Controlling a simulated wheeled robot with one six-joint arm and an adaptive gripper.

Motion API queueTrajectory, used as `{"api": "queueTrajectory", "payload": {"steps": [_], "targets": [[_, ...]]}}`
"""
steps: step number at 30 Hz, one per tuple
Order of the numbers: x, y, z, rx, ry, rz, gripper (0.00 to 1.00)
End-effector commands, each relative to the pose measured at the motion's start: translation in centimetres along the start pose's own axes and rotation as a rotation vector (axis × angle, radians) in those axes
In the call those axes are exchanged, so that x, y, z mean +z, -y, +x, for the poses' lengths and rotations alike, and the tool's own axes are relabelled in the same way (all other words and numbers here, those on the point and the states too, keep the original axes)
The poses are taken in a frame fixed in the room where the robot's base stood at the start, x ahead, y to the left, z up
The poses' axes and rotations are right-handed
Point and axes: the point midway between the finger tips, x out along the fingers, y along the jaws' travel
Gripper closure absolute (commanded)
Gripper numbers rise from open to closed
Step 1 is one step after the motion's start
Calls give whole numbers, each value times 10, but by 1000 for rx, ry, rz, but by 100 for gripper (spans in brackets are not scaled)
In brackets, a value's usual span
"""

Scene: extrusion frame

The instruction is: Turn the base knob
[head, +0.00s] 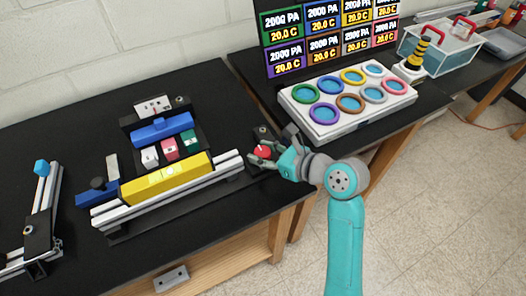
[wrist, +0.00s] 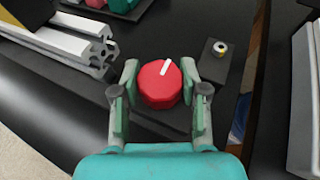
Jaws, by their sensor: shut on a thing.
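The base knob is a round red knob with a white pointer line. It shows in the wrist view (wrist: 158,88) between my two fingers, and in the head view (head: 262,151) at the right end of the extrusion frame. Its white line points up and slightly right in the wrist view. My gripper (wrist: 160,90) has one finger on each side of the knob and is shut on it. In the head view my gripper (head: 264,152) reaches the knob from the right and hides part of it.
The silver extrusion rail (head: 225,163) with a yellow block (head: 165,178) lies left of the knob. A small black block with a round button (wrist: 218,55) stands close by on the right in the wrist view. A white panel with coloured rings (head: 335,128) stands on the neighbouring table.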

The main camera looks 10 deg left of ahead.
Motion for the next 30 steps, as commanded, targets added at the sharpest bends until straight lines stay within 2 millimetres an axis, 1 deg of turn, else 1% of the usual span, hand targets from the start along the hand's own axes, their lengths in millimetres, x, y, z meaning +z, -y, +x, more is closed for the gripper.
{"api": "queueTrajectory", "payload": {"steps": [5,21,30], "targets": [[0,2,0,114,-1,-46,91],[1,3,1,567,-1,-233,91],[0,2,1,735,-1,-302,91]]}}
